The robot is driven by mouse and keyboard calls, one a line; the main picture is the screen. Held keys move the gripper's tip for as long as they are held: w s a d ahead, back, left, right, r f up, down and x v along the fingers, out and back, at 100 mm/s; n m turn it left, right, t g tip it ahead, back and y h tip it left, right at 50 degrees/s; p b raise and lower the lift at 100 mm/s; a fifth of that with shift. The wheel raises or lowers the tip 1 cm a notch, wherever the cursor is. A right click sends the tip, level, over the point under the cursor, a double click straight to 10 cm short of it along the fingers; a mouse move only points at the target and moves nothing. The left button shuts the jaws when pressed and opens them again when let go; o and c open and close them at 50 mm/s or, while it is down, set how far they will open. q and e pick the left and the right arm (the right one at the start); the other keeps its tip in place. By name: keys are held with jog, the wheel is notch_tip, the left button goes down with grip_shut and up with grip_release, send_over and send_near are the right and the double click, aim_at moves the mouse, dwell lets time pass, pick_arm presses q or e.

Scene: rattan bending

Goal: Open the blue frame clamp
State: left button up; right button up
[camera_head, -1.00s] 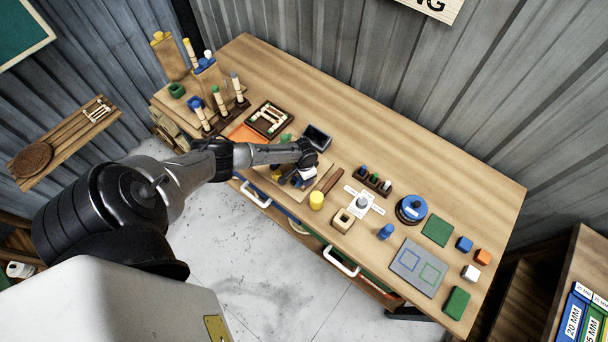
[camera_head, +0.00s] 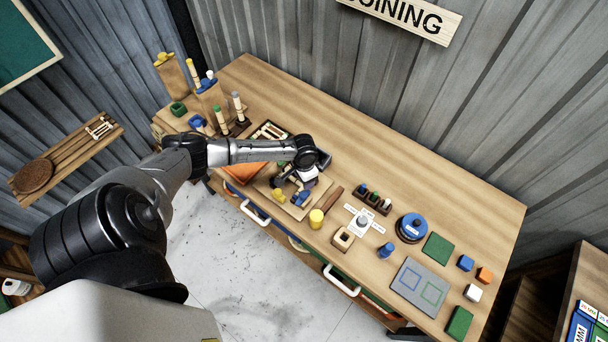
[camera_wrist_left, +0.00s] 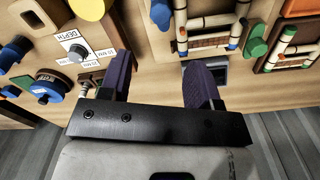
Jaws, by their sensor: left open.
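My left gripper (camera_head: 290,181) is open above the tan frame board (camera_head: 291,209) at the front left of the bench. In the wrist view its two dark fingers (camera_wrist_left: 160,72) are apart with nothing between them. A blue piece that looks like the frame clamp (camera_head: 301,198) lies on the board just in front of the gripper, apart from it. A yellow clamp (camera_head: 278,195) is left of it. In the wrist view a pale rattan frame (camera_wrist_left: 212,22) shows beyond the fingers, with a green clamp (camera_wrist_left: 256,42) at its right. Whether the blue clamp is open is too small to tell.
Upright rods (camera_head: 219,118) stand at the far left.

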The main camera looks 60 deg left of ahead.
pick_arm(q)
jog(key=shift+r, duration=0.9)
